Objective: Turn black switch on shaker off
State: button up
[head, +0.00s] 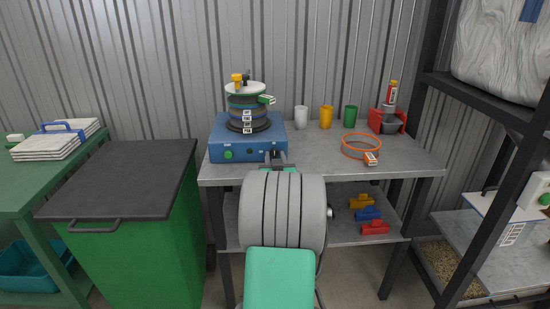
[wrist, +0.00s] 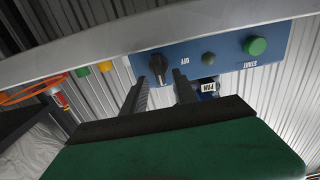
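The shaker (head: 247,138) is a blue box on the grey bench with a stack of sieves (head: 246,108) on top. In the wrist view, which is roughly upside down, its blue front panel (wrist: 225,55) shows. The black switch (wrist: 158,65) is an elongated knob on that panel, beside a white "OFF" label; it looks slightly tilted, and its setting is unclear. My gripper (wrist: 160,85) is open and empty, its two dark fingers pointing at the panel near the switch. In the head view my gripper (head: 276,158) is at the panel's right end and hides the switch.
A green START button (wrist: 256,46) and a small dark knob (wrist: 208,58) share the panel. On the bench (head: 330,160) are several cups, an orange ring (head: 361,147) and a red holder (head: 388,121). A green bin (head: 130,225) stands left, a dark rack (head: 490,110) right.

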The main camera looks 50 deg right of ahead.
jog(key=shift+w+d, duration=0.4)
jog(key=shift+d, duration=0.05)
grip_shut()
dwell(0.3)
